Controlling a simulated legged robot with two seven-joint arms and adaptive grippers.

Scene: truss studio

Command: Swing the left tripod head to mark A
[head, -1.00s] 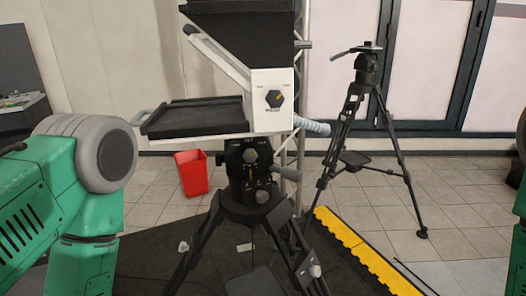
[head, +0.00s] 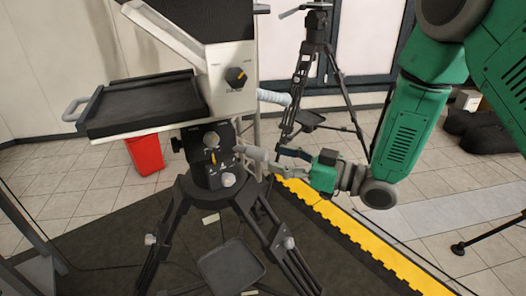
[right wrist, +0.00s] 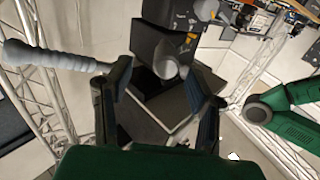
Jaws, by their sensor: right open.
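The left tripod head (head: 207,158) is a black block with silver knobs and an orange pointer, carrying a prompter rig on black tripod legs (head: 170,235). A short grey handle (head: 256,154) sticks out from its right side. My right gripper (head: 279,162) is open at the free end of this handle. In the right wrist view, the rounded grey handle end (right wrist: 170,62) shows between the spread fingers (right wrist: 163,88), with gaps on both sides. I cannot make out mark A or read the small markings on the head. My left gripper is out of view.
A white ribbed grip (head: 274,97) juts out just above the handle. The prompter tray (head: 140,105) overhangs on the left. A second tripod (head: 302,75) stands behind. A red bin (head: 146,155) and a yellow mat edge (head: 340,230) are on the floor.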

